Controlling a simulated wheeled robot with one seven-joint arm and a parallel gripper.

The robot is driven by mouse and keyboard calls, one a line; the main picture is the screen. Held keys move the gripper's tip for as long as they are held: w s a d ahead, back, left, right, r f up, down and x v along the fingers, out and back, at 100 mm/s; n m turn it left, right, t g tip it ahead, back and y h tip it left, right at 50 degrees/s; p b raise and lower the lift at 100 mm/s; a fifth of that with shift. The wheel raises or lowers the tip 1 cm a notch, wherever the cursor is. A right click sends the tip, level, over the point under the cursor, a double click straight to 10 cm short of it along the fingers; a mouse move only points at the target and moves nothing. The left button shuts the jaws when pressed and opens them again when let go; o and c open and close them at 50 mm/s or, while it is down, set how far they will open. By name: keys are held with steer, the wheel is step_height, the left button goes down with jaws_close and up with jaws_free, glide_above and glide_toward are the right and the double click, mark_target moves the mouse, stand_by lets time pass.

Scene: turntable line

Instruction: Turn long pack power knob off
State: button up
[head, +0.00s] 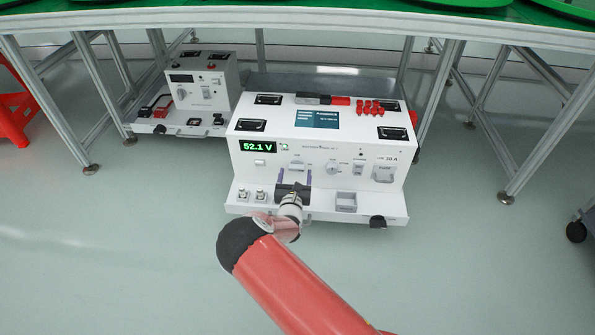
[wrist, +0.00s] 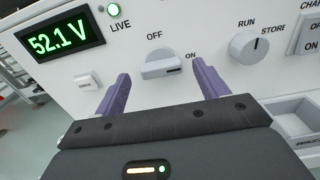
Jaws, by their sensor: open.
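The long pack (head: 265,180) is a white box on the floor with a sloped top, a front panel and a front ledge. Its power knob (wrist: 165,66) is a light grey bar handle between the OFF and ON labels. The dark mark on the bar lies toward ON, and the bar lies roughly across. The knob is partly visible in the head view (head: 297,165). My gripper (wrist: 160,73) is open, with one purple finger to each side of the knob. I cannot tell whether the fingers touch it. My gripper is also in the head view (head: 294,176).
A RUN/STORE knob (wrist: 249,45) sits right of the power knob. A smaller white unit (head: 203,90) stands behind left. Table legs (head: 440,80) flank the pack; the floor in front is clear.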

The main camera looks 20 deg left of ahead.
mark_target(297, 167)
steer(key=shift+x, duration=1.45)
steer(key=c, duration=1)
